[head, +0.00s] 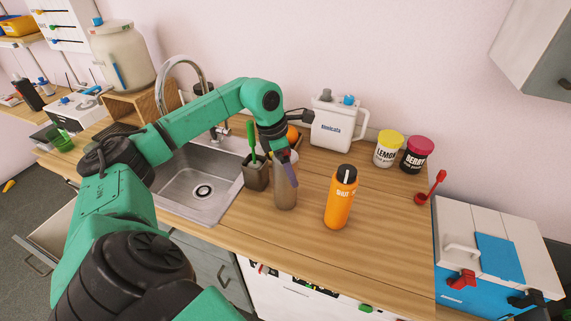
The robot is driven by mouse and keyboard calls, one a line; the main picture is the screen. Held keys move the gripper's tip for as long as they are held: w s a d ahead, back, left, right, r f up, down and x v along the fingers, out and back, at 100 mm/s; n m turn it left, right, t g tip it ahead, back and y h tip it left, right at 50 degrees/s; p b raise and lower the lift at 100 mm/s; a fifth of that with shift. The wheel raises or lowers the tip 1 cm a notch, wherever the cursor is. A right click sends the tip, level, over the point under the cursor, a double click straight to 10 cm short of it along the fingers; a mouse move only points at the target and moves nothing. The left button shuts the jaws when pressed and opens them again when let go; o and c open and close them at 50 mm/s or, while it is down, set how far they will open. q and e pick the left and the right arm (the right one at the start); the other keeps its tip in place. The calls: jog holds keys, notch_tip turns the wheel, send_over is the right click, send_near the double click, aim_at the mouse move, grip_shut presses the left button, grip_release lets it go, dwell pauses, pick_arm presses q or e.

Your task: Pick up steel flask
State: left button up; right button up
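The steel flask (286,196) appears as a grey-brown upright bottle on the wooden counter, between the sink and an orange bottle. My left gripper (284,168) points down at the top of the flask, and its fingers overlap the flask's upper part. The gripper hides the flask's cap and neck. I cannot tell whether the fingers are closed on it or only around or in front of it. My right gripper is not in view.
An orange bottle (341,200) stands close to the right of the flask. A dark holder with a green brush (256,175) stands close to its left, beside the sink (190,185). A white jug (338,128) stands behind.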

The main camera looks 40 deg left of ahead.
pick_arm(q)
grip_shut()
